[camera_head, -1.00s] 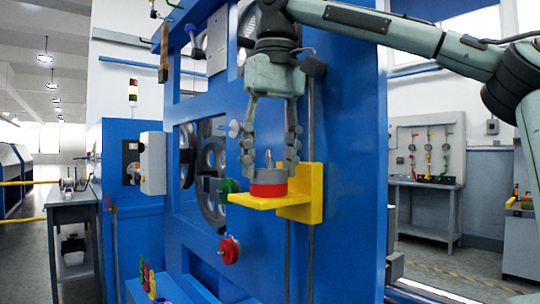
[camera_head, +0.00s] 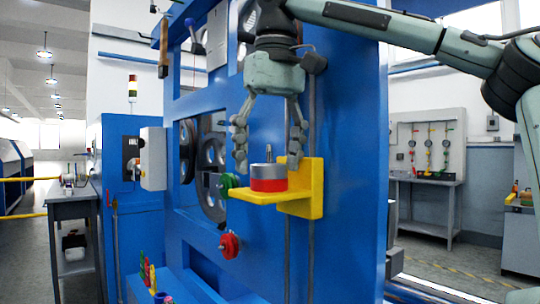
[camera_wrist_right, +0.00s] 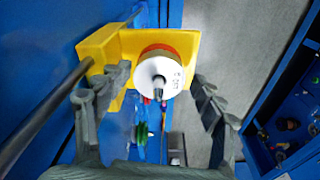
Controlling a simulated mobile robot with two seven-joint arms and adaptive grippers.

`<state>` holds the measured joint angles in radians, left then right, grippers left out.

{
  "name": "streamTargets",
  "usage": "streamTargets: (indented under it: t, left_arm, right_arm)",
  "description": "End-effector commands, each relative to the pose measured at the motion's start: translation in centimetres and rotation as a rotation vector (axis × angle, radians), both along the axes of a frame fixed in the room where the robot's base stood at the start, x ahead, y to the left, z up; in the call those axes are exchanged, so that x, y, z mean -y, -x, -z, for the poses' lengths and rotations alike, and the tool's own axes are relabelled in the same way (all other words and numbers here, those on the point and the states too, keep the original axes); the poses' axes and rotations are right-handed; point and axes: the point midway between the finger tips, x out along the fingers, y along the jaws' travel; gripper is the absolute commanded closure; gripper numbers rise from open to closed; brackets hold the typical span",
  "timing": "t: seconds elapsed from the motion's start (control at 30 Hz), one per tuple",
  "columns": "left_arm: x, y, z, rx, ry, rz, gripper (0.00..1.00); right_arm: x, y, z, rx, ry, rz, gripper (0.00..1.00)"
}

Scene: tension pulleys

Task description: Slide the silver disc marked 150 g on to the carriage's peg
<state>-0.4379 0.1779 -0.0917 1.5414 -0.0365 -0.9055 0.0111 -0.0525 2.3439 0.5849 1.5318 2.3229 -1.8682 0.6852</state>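The silver disc (camera_head: 264,171) lies flat on a red disc (camera_head: 268,185) on the yellow carriage (camera_head: 314,190). It is around the peg (camera_head: 268,153), whose tip stands up through its middle. In the right wrist view, the disc's pale top face (camera_wrist_right: 146,75) shows small dark print, too small to read surely, with the peg (camera_wrist_right: 159,83) at its centre. My right gripper (camera_head: 269,163) is open just above the disc, pointing down, one finger on each side and apart from it. My left gripper is not in view.
The blue frame (camera_head: 350,120) stands behind the carriage, with a vertical rod alongside. A green knob (camera_head: 229,182) and a red knob (camera_head: 229,245) are left of and below the carriage. Free floor lies to the right.

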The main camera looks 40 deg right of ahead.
Motion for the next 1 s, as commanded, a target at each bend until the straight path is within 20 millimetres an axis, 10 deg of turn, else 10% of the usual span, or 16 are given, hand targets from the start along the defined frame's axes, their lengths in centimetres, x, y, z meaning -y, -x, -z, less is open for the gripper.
streamTargets:
  t: [0.37, 1.0]
  left_arm:
    - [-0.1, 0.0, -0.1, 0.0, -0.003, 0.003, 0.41]
    - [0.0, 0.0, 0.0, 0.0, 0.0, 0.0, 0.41]
  right_arm:
    - [0.1, 0.0, -0.5, 0.005, 0.002, 0.002, 0.26]
    - [-0.3, 0.9, -7.6, 0.002, 0.002, 0.0, 0.26]
